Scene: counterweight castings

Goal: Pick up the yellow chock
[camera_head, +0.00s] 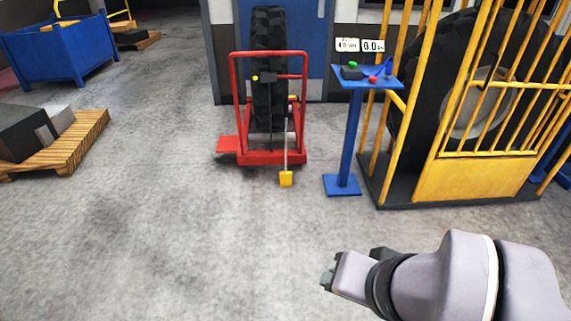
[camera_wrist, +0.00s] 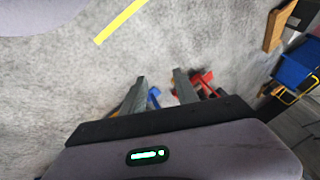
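The yellow chock (camera_head: 286,179) is a small block on the floor in front of the red wheel stand (camera_head: 268,157). A thin pale rod or cord runs from the stand down to it. My gripper (camera_head: 327,279) is well in front of the chock, toward the camera and a little to the right, apart from it. The red stand shows partly behind the fingers there (camera_wrist: 197,86). I cannot make out the chock in the wrist view.
A blue pedestal (camera_head: 349,140) with small coloured items stands right of the red stand. A yellow cage (camera_head: 475,180) holds a large tyre at right. A wooden pallet (camera_head: 80,143) with dark blocks and a blue bin (camera_head: 62,55) are at left. The middle floor is clear.

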